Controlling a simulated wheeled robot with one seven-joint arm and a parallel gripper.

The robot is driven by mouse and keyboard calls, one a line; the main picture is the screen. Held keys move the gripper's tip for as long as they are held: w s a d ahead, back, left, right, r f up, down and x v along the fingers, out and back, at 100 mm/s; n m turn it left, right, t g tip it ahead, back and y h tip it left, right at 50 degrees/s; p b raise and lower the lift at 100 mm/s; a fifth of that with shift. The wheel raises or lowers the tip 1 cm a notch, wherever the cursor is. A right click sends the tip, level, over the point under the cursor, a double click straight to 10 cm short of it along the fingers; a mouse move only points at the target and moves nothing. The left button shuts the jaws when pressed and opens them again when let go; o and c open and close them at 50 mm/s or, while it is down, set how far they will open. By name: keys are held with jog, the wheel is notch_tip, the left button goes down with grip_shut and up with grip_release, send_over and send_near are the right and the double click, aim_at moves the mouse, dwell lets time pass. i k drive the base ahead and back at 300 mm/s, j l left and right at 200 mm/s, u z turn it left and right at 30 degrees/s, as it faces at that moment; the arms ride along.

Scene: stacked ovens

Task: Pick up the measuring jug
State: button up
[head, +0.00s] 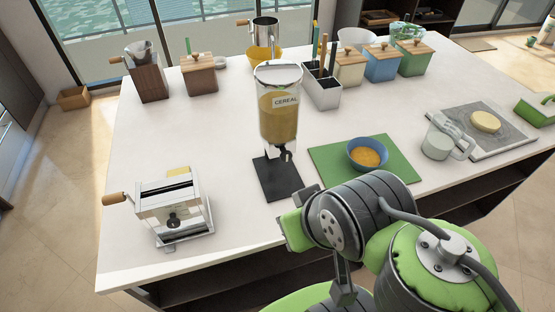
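A pale, see-through jug with a side handle (439,141), which looks like the measuring jug, stands upright on the white counter at the right. It is beside the left edge of a grey board (498,147), with its handle toward the board. My arm (350,215) fills the lower right foreground, nearer to me than the jug and apart from it. I cannot make out the fingers of my gripper. Nothing is seen held.
A blue bowl (367,154) on a green mat (325,165) stands left of the jug. A cereal dispenser (279,110) stands mid-counter, and a metal machine with a crank (172,210) is at the left. Several lidded boxes line the back. The left middle counter is clear.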

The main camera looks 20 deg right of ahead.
aim_at(445, 132)
jog(key=l+z, duration=0.1)
jog(key=z, duration=0.3)
jog(key=l+z, duration=0.1)
jog(key=z, duration=0.3)
jog(key=l+z, duration=0.1)
jog(key=z, duration=0.3)
jog(key=i+l+u, duration=0.1)
jog(key=l+u, duration=1.5)
jog(key=l, duration=0.15)
jog(key=k+l+u, duration=0.15)
jog(key=l+u, duration=0.25)
